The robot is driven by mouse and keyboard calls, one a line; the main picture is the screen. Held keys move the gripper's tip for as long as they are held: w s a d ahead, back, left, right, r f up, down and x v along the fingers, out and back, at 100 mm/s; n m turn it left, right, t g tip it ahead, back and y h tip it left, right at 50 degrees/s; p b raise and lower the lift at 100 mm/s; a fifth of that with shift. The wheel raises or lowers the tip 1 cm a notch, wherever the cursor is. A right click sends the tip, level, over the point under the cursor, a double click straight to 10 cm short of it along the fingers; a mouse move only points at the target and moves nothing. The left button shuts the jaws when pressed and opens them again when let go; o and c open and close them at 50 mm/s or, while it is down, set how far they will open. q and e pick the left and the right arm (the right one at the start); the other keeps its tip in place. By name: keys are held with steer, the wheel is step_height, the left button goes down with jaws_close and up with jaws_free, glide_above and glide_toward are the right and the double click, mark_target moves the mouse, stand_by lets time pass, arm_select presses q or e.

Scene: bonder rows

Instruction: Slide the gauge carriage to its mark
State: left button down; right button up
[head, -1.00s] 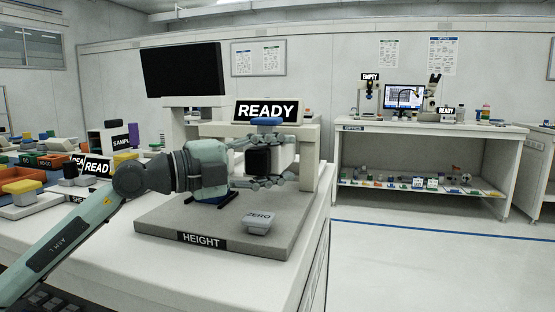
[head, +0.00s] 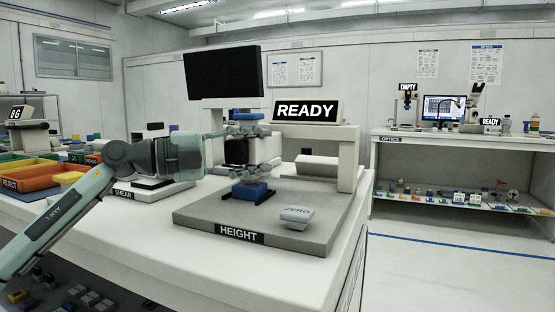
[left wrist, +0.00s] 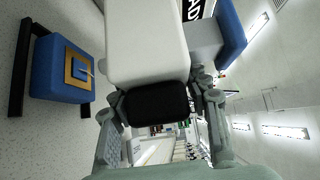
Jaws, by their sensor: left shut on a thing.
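The gauge carriage is a pale block (left wrist: 145,40) with a black handle (left wrist: 155,103). My left gripper (left wrist: 158,108) is shut on the handle, one finger on each side of it. In the head view my left gripper (head: 262,150) is at the left part of the gauge's bridge, above a blue block (head: 249,190) on the grey HEIGHT base (head: 195,212). A blue cap (head: 247,117) shows just above the gripper. The fingers partly hide the carriage, and I cannot make out a mark. The right gripper is out of view.
A READY sign (head: 307,111) stands on the bridge. A ZERO button (head: 297,214) is at the base's front right. A dark monitor (head: 222,73) stands behind. Orange and green bins (head: 35,177) and the SHEAR station (head: 150,190) are at left.

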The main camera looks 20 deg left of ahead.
arm_select(q)
steer(key=shift+a, duration=0.2)
steer(key=c, duration=1)
jaws_free()
steer(key=shift+a, duration=0.1)
steer(key=shift+o, duration=0.2)
steer(key=v, duration=1.2)
steer(key=shift+s, duration=0.1)
